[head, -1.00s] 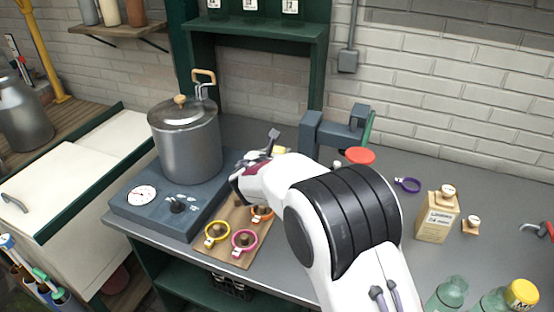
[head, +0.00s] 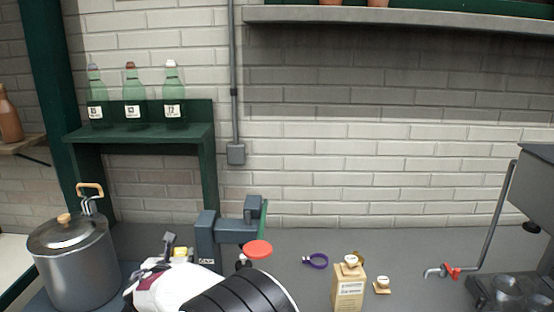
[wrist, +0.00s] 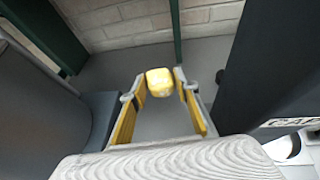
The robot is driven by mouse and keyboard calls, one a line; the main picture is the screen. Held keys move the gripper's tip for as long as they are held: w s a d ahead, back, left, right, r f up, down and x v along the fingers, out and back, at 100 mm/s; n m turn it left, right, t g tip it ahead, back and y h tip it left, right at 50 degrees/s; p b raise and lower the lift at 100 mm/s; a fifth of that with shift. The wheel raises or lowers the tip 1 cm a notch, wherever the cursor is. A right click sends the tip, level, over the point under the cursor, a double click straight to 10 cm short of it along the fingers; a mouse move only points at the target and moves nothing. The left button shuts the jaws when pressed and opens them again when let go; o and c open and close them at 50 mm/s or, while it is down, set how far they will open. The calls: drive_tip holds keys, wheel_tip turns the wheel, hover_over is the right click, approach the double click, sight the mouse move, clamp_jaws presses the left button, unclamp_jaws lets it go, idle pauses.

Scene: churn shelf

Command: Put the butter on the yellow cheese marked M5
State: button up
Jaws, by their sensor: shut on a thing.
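My gripper (wrist: 160,85) is shut on a small yellow block, the butter (wrist: 159,81), which sits between the fingertips in the wrist view. In the head view the butter (head: 180,252) is a small yellow patch beside a dark finger, with my white and black arm in front. The butter is held near the grey clamp-like stand. I see no yellow cheese marked M5 in either current view.
A steel pot (head: 75,265) stands on the left. The grey stand (head: 207,240) with a red disc (head: 258,249) is close to my gripper. A purple ring (head: 316,261), a carton (head: 348,292) and a tap (head: 440,271) are to the right. Green bottles (head: 132,100) stand on the shelf.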

drive_tip(key=s+d+r, duration=0.2)
drive_tip(key=s+r, duration=0.2)
drive_tip(key=r, duration=0.5)
drive_tip(key=s+d+r, duration=0.1)
drive_tip(key=s+r, duration=0.4)
drive_tip(key=r, duration=0.5)
drive_tip(key=s+d+r+n+g+y, duration=0.1)
drive_tip(key=s+d+r+n+y, duration=0.2)
drive_tip(key=s, duration=0.6)
drive_tip(key=s+d+r+n+g+y, duration=0.1)
drive_tip(key=s+d+r+n+y, duration=0.2)
drive_tip(key=s+d+r, duration=0.3)
drive_tip(key=shift+s+d+r+g+y, duration=0.4)
drive_tip(key=shift+s+d, duration=0.35)
drive_tip(key=shift+s, duration=1.5)
drive_tip(key=shift+r, duration=0.1)
